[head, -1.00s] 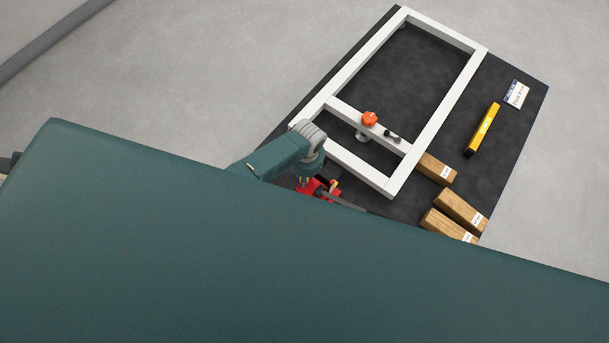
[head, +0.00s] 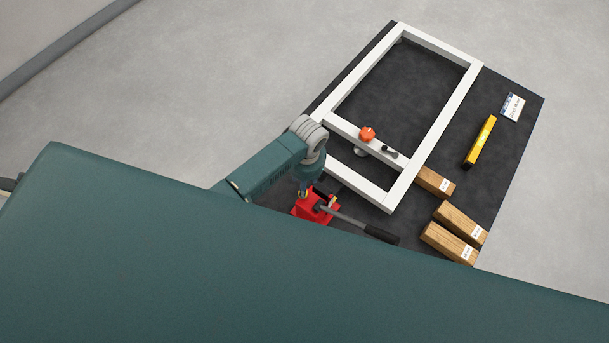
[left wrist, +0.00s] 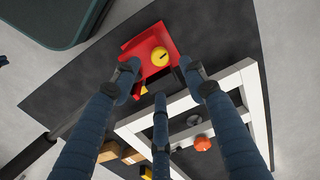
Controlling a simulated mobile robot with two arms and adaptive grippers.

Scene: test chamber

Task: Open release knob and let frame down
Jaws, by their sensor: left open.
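The white rectangular frame (head: 432,124) lies over the dark mat in the head view, with an orange knob (head: 367,134) on its crossbar. The red jack (head: 300,210) stands beside the frame's near end, with a long dark-ended handle (head: 372,231). In the left wrist view the red jack (left wrist: 153,40) carries a round yellow knob (left wrist: 160,56). My left gripper (left wrist: 160,76) is open, its three fingers spread around the knob's side of the jack and apparently holding nothing. Whether a finger touches the jack I cannot tell. My right gripper is not in view.
Several wooden blocks, one of them a near block (head: 449,243), lie right of the frame's near end. A yellow level (head: 481,142) and a small card (head: 513,107) lie farther right on the dark mat (head: 500,170). Grey floor around the mat is clear.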

